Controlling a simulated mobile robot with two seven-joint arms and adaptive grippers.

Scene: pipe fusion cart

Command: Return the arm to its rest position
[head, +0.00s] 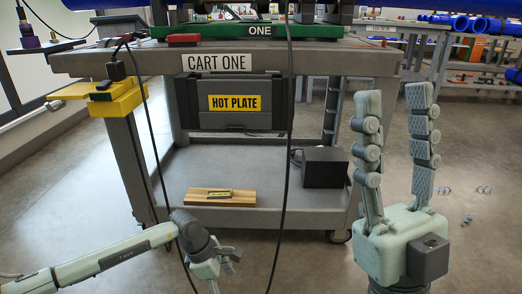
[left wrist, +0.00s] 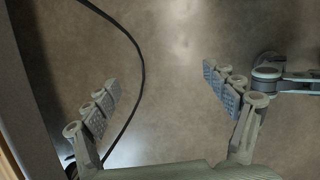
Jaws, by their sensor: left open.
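My left arm (head: 95,262) comes in from the lower left of the head view, low in front of the cart. Its hand end is cut off by the bottom edge there.
A black cable (head: 284,150) hangs before the cart, near my left arm; a dark cable (left wrist: 141,70) curves beside the left finger. A yellow holder (head: 118,100) juts from the cart's left corner. The lower shelf holds a wooden block (head: 218,198) and dark box (head: 325,168).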

